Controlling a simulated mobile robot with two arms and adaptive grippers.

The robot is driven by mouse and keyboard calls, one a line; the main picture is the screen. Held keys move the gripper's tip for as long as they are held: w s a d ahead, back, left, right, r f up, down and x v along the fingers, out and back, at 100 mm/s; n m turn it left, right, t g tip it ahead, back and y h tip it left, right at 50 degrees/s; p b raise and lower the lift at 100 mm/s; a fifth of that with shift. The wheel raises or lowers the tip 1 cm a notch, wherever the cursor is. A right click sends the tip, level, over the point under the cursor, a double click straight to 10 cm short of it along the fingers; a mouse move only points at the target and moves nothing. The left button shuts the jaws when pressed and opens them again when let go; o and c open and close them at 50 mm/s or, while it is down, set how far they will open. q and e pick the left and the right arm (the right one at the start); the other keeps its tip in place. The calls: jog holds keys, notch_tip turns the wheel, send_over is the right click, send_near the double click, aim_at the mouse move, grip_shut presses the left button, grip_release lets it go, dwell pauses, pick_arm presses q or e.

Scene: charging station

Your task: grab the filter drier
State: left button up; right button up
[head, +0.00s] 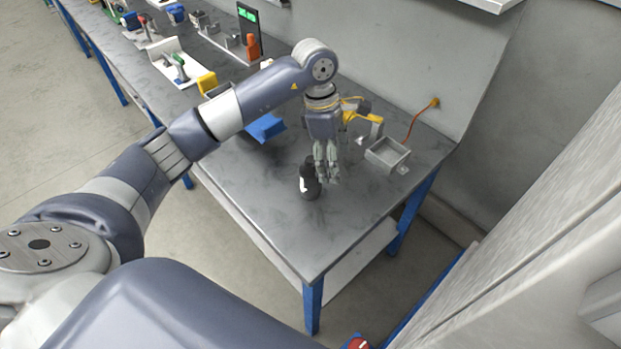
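A small black cylinder with a white label (309,184), probably the filter drier, stands upright on the grey workbench (300,235) near its front right corner. My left gripper (326,176) points down right beside it, its fingers overlapping the cylinder's right side in the head view. The fingers look close together. I cannot tell whether they touch the cylinder or how far apart they are. My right gripper is not in view.
An open grey box (387,155) and a yellow tool (363,118) with an orange cable lie right of the gripper. A blue object (266,128) lies to the left. Tools and fixtures line the bench's far end. The front right corner is clear; a wall stands behind.

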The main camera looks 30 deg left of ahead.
aim_at(310, 161)
pick_arm(q)
jog(key=a, duration=0.2)
jog(key=a+y, duration=0.1)
jog(key=a, duration=0.1)
jog(key=a+r+y, duration=0.1)
jog(key=shift+a, duration=0.4)
notch_tip(310, 161, down, 5)
jog(key=shift+s+r+p, duration=0.1)
jog(key=shift+r+p, duration=0.05)
jog(key=shift+p, duration=0.45)
jog(key=f+p, duration=0.1)
jog(key=f, duration=0.1)
jog(key=f+p, duration=0.1)
jog(key=f, duration=0.1)
jog(key=shift+s+d+f, duration=0.15)
jog(key=shift+s+f, duration=0.05)
jog(key=shift+f, duration=0.7)
jog(key=c, duration=1.3)
